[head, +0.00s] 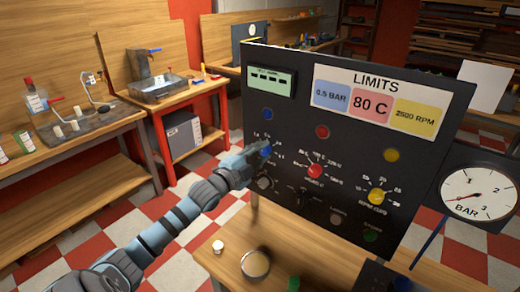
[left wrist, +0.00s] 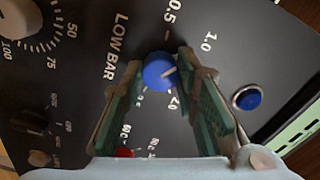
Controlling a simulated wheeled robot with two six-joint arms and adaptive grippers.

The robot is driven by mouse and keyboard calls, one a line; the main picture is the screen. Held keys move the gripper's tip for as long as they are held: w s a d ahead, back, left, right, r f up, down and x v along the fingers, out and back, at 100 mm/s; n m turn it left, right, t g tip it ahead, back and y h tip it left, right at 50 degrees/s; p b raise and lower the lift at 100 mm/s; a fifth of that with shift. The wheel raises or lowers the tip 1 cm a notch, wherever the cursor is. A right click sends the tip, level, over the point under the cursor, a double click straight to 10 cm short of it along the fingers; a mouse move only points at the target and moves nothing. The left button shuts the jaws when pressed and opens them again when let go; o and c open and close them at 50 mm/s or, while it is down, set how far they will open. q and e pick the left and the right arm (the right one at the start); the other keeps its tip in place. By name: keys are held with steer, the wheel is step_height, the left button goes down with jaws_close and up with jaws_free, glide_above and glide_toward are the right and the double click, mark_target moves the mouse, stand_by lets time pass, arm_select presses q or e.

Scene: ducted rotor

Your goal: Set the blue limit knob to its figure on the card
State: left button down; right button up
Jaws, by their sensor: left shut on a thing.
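The blue limit knob (left wrist: 158,72) sits between the fingers of my left gripper (left wrist: 160,95) in the left wrist view, its white pointer mark facing right and slightly up in that picture. A printed scale with 0.5 and 1.0 lies around it, beside the words LOW BAR. In the head view my left gripper (head: 263,151) is at the panel's left side, shut on the knob, which it mostly hides. The LIMITS card (head: 420,84) shows 0.5 BAR on blue, 80 C on red and 2500 RPM on yellow. My right gripper is not in view.
The dark panel (head: 345,135) also carries a red knob (head: 314,171), a yellow knob (head: 376,196), coloured lamps and smaller controls. A BAR gauge (head: 480,192) stands at the right. A glass jar (head: 255,264) is on the wooden bench (head: 222,268) in front.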

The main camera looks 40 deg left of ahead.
mark_target(265, 120)
arm_select(q)
steer(key=n+p, duration=0.1)
steer(key=n, duration=0.3)
steer(key=shift+r+n, duration=0.15)
steer(key=shift+n, duration=0.15)
steer(key=n+p, duration=0.1)
steer(key=n, duration=0.3)
stand_by(0.4)
steer(key=c, duration=1.4)
jaws_free()
steer(key=shift+o, duration=0.8)
step_height(265, 120, up, 10)
steer(key=shift+f, duration=0.1)
steer(key=shift+a, duration=0.15)
